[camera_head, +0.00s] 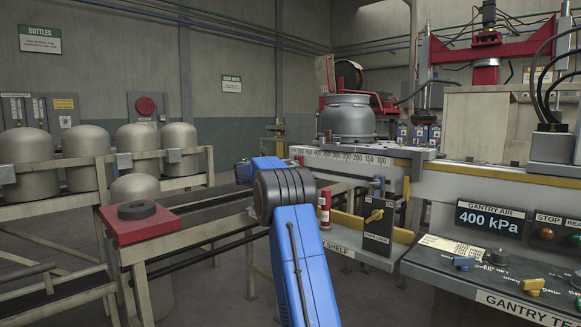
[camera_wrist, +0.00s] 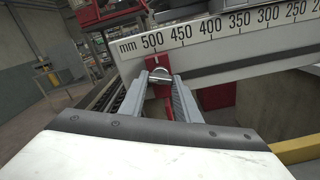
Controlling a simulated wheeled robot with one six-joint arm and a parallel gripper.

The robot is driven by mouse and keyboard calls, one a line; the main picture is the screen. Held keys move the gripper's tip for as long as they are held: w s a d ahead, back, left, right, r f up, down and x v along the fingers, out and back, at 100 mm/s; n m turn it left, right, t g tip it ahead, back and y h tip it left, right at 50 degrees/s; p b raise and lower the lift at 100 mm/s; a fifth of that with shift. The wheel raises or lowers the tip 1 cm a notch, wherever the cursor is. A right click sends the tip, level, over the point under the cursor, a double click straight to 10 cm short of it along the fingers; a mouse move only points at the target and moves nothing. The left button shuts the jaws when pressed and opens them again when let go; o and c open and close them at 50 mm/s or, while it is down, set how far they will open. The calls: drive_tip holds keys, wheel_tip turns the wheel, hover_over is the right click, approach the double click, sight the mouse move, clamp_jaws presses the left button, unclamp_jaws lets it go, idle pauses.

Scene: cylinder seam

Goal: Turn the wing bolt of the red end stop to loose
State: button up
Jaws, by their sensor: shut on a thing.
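The red end stop (camera_wrist: 157,62) sits on the mm scale rail (camera_wrist: 235,28), just below the 500 mark in the wrist view. Its small pale metal wing bolt (camera_wrist: 160,74) is between the fingertips of my gripper (camera_wrist: 159,83). The fingers are shut on the bolt, one on each side, and partly cover it. I cannot tell the bolt's exact angle. In the head view a bit of red (camera_head: 299,160) shows at the left end of the rail, beside my blue arm. My arm hides the gripper and bolt there.
A grey vessel (camera_head: 348,118) stands above the rail. The gantry console (camera_head: 490,255) fills the right.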

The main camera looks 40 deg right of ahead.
drive_tip(key=shift+f+n, duration=0.15)
drive_tip(key=shift+n, duration=0.95)
drive_tip(key=o, duration=1)
drive_tip(key=shift+w+a, duration=0.1)
drive_tip(key=shift+o, duration=0.2)
drive_tip(key=shift+a, duration=0.1)
drive_tip(key=s+a, duration=0.1)
drive_tip(key=a, duration=1.6)
drive_tip(key=shift+s, duration=0.25)
